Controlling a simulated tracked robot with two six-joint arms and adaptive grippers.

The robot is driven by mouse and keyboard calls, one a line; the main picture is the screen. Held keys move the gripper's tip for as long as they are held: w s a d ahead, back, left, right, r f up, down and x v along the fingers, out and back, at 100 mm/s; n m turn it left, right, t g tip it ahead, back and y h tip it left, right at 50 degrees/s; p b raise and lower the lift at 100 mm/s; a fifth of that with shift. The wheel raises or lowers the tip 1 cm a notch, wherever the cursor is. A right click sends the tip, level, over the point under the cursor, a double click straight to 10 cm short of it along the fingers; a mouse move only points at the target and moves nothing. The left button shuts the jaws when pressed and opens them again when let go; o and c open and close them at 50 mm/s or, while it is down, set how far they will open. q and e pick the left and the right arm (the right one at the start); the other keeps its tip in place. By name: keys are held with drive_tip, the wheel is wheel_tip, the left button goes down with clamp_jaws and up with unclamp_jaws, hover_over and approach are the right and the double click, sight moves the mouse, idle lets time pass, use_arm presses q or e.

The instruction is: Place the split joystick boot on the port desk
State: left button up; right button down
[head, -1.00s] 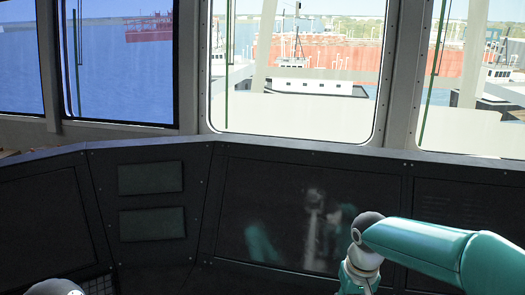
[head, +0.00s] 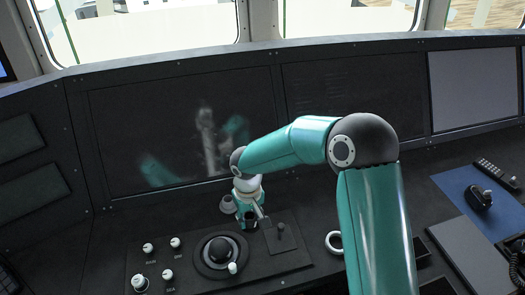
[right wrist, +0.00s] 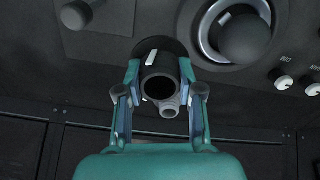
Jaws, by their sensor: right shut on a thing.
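My right gripper (head: 248,214) is low over the console, just behind the trackball panel. In the right wrist view, its fingers (right wrist: 159,92) are shut on a dark hollow cylinder (right wrist: 158,87) with a small grey ring on its near side. I cannot tell whether this is the split joystick boot, and no split shows. A small grey conical piece (head: 228,204) is close beside the gripper on the left; its contact with the gripper is unclear. No desk is marked as the port desk. My left gripper is out of view.
A blue mat (head: 462,190) with a remote (head: 497,174) is at the right. A dark screen (head: 180,130) rises behind.

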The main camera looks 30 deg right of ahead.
drive_tip(key=shift+n, duration=0.8)
drive_tip(key=d+r, duration=0.1)
drive_tip(key=r, duration=0.1)
drive_tip(key=w+d+r, duration=0.1)
drive_tip(key=d+r, duration=0.1)
drive_tip(key=shift+w+d+r, duration=0.15)
drive_tip(key=shift+w+r, duration=0.05)
drive_tip(key=shift+r, duration=0.15)
drive_tip(key=w+d+r+b, duration=0.2)
drive_tip(key=w+d+r, duration=0.2)
drive_tip(key=d+r, duration=0.25)
drive_tip(key=m+b, duration=0.4)
drive_tip(key=b, duration=0.1)
hover_over(311, 192)
wheel_tip(311, 192, down, 14)
drive_tip(key=shift+r, duration=0.1)
wheel_tip(311, 192, down, 4)
drive_tip(key=shift+f, duration=0.2)
drive_tip(key=shift+f+p, duration=0.3)
